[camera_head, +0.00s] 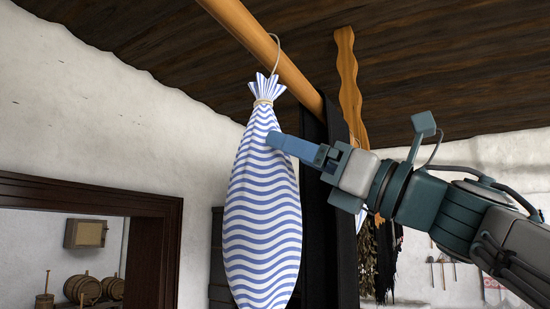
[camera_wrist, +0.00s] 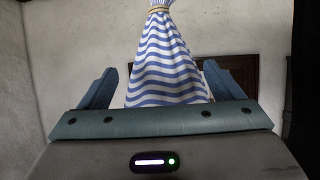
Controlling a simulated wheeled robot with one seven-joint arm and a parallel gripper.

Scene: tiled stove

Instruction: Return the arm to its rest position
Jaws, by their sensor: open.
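My gripper (camera_head: 290,146) is raised at the end of my arm, which reaches in from the right in the head view. Its finger overlaps the upper right side of a blue-and-white striped sack (camera_head: 262,215). The sack is tied at the neck and hangs by a hook from a wooden pole. In the wrist view the gripper (camera_wrist: 166,88) is open, its two blue fingers wide apart. The striped sack (camera_wrist: 165,60) shows between and beyond them. I cannot tell whether a finger touches it.
The wooden pole (camera_head: 262,45) runs under the dark ceiling. A black cloth (camera_head: 317,220) hangs behind the sack. A wavy wooden piece (camera_head: 349,85) hangs from the ceiling. A dark-framed opening (camera_head: 150,210) with barrels (camera_head: 80,287) is at left.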

